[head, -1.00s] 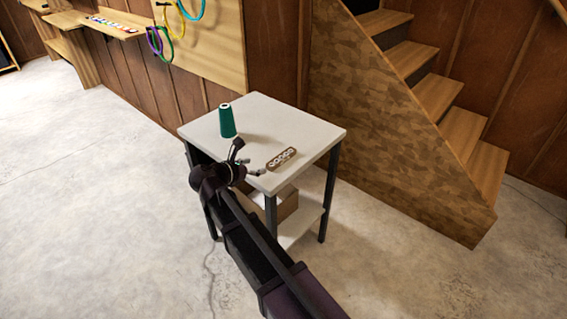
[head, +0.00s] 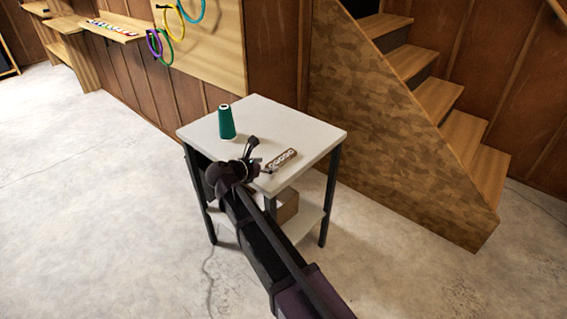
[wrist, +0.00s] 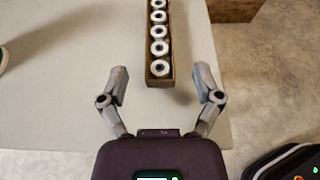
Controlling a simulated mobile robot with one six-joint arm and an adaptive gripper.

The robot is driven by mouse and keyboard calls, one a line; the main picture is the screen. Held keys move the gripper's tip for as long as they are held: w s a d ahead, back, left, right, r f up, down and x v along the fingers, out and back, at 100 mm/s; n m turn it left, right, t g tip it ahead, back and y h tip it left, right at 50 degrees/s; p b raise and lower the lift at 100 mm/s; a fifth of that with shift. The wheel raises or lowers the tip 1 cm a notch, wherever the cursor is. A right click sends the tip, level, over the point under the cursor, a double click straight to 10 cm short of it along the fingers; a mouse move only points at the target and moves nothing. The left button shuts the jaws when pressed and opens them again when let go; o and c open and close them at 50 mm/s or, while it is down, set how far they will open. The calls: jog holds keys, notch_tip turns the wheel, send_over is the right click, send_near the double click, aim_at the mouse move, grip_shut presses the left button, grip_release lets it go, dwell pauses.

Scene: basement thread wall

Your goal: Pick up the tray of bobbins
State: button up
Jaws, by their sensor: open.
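The tray of bobbins (head: 281,160) is a narrow brown tray with a row of several white bobbins, lying on the white table top near its right front edge. In the wrist view the tray (wrist: 150,76) points away from me, with its near end just ahead of the fingertips and roughly between their lines. My gripper (head: 258,157) is at the front part of the table, just left of the tray. In the wrist view my gripper (wrist: 160,84) is open, its two fingers spread wide and nothing held. The tray's far end is cut off at the top of the wrist view.
A green thread cone (head: 227,123) stands on the table (head: 262,110) behind and left of the tray. A cardboard box (head: 288,207) sits on the shelf below. Wooden stairs (head: 450,130) rise at the right. Open concrete floor lies left.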

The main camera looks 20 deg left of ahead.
aim_at(274, 163)
jog(key=shift+b+x, duration=0.6)
jog(key=shift+x, duration=1.25)
jog(key=shift+f, duration=0.1)
jog(key=shift+s, duration=0.1)
jog(key=c, duration=1)
